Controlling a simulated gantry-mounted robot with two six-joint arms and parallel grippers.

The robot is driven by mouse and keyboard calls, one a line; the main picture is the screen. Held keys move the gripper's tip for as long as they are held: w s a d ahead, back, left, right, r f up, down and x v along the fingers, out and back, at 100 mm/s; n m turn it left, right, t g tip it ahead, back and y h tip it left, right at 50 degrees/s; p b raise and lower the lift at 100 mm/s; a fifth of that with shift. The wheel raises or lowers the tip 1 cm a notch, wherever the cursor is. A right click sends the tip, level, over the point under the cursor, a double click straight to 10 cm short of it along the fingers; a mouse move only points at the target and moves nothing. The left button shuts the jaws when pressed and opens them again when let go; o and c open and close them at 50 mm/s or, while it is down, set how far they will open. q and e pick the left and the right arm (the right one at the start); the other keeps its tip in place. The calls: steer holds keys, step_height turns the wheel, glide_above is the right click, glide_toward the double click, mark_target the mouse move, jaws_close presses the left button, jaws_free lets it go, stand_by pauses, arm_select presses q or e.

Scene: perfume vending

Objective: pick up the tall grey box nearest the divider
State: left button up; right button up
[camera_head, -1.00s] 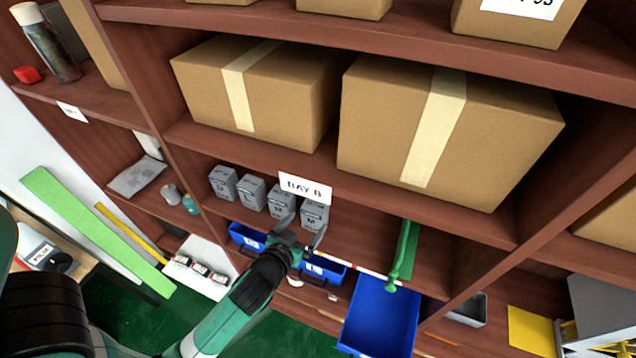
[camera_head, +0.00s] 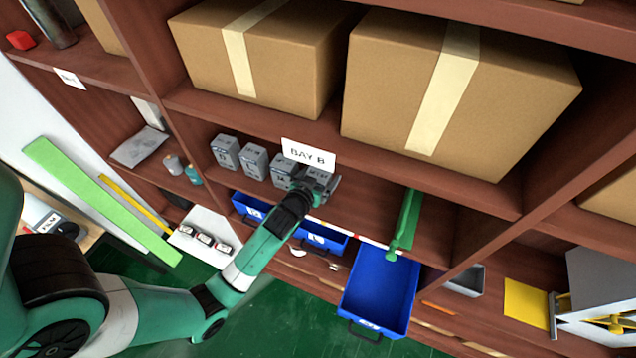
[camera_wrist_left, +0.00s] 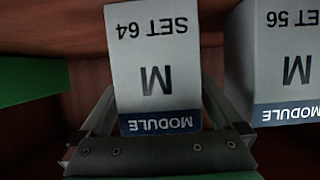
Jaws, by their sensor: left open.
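Several tall grey boxes stand in a row on the shelf under the BAY B label. The one nearest the green divider (camera_head: 406,222) is mostly hidden behind my left gripper (camera_head: 322,184) in the head view. In the left wrist view this box (camera_wrist_left: 158,60) shows upside down, reading SET 64, M, MODULE. My left gripper is open, with one finger on each side of this box, and a gap shows beside the fingers. The neighbouring grey box (camera_head: 284,170), marked SET 56, stands just outside one finger in the left wrist view (camera_wrist_left: 285,55). My right gripper is not in view.
Two large cardboard boxes (camera_head: 262,65) sit on the shelf above, close over the gripper. An open blue drawer (camera_head: 378,290) juts out below and right. Small blue bins (camera_head: 322,240) lie under the shelf edge. The shelf right of the divider looks empty.

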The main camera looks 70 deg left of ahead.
arm_select(q)
steer(key=shift+w+a+f, duration=0.2)
steer(key=shift+w+a, duration=0.05)
steer(key=c, duration=1.4)
steer(key=shift+r, duration=0.1)
